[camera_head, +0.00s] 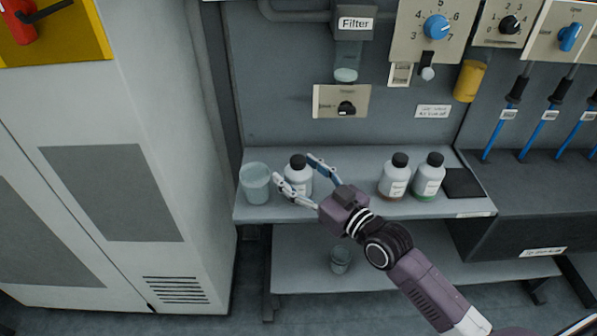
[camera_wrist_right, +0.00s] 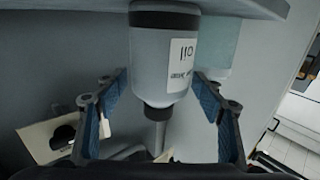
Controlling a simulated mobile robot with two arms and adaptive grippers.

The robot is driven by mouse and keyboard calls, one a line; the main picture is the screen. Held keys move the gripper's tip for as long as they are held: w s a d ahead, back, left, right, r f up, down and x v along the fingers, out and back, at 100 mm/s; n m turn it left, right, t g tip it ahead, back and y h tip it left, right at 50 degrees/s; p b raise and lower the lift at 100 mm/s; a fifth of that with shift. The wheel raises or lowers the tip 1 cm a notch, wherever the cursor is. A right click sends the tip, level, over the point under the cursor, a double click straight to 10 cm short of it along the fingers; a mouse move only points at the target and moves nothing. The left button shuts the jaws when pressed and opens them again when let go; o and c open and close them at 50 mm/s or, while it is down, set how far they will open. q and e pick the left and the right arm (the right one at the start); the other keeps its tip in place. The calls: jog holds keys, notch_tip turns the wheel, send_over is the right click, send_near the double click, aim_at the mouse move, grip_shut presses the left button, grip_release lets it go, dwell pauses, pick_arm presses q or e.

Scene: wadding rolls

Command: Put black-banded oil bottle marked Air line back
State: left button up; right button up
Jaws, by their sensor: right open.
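A white oil bottle (camera_head: 299,182) with a black cap stands upright on the shelf at the left, beside a clear beaker. My right gripper (camera_head: 294,171) is open, with one finger on each side of this bottle. In the right wrist view, which looks upside down, the bottle (camera_wrist_right: 165,62) sits between the open fingers with gaps on both sides. A dark band shows at its base, and its label is only partly readable. Two similar bottles stand further right, one with a brownish band (camera_head: 394,180) and one with a green band (camera_head: 429,177). My left gripper is not in view.
The beaker (camera_head: 255,184) stands close left of the bottle. A dark pad (camera_head: 462,183) lies at the shelf's right end. A cup (camera_head: 341,260) is on the lower shelf. A panel with knobs and a filter unit (camera_head: 352,24) rises behind. A grey cabinet (camera_head: 110,150) is at left.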

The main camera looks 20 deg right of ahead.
aim_at(307, 180)
jog(key=shift+s+r, duration=0.1)
jog(key=shift+s, duration=0.05)
jog(key=p+v, duration=0.1)
jog(key=v, duration=0.5)
jog(key=shift+s+d, duration=0.1)
jog(key=shift+s, duration=0.1)
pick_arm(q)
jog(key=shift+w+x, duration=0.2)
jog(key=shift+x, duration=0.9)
pick_arm(e)
jog(key=v, duration=0.5)
jog(key=shift+s, duration=0.1)
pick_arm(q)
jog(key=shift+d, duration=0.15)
pick_arm(e)
jog(key=shift+d, duration=0.1)
